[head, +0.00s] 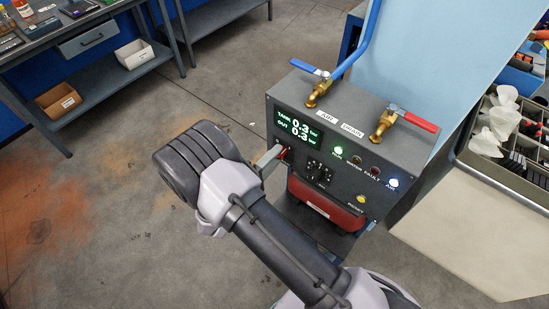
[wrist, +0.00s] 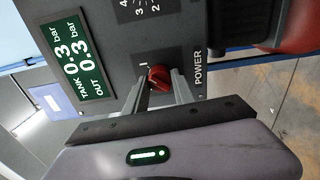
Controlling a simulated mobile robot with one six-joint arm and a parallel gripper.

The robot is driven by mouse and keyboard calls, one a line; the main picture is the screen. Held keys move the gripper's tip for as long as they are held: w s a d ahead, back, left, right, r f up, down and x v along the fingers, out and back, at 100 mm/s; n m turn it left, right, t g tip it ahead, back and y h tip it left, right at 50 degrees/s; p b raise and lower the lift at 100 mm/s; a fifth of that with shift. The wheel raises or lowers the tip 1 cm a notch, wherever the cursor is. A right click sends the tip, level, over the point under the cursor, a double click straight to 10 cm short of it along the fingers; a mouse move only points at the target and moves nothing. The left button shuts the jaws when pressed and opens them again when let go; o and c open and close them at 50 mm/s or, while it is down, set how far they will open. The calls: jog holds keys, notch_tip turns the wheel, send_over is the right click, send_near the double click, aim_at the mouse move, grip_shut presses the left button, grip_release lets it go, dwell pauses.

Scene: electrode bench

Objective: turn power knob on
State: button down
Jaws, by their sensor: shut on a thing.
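The red power knob (wrist: 159,77) sits on the dark panel beside the POWER label (wrist: 198,68) in the wrist view. My gripper (wrist: 160,88) is shut on the knob, with one finger on each side. Part of the knob is hidden between the fingers, and its exact pointing is hard to tell. An "I" mark shows beside it. In the head view my gripper (head: 275,156) reaches the left side of the grey control box (head: 350,150). The green display (head: 298,127) reads TANK 0.3 bar and OUT 0.3 bar.
A blue-handled valve (head: 318,88) and a red-handled valve (head: 385,122) stand on top. A black dial (head: 320,172) is right of the knob. A bin cart (head: 505,180) stands right; the floor at left is clear.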

jog(key=shift+m, duration=0.4)
jog(key=c, duration=1.1)
grip_release()
jog(key=shift+o, duration=0.2)
jog(key=p+v, duration=0.3)
jog(key=v, duration=1.4)
jog(key=shift+s, duration=0.2)
jog(key=shift+a, duration=0.15)
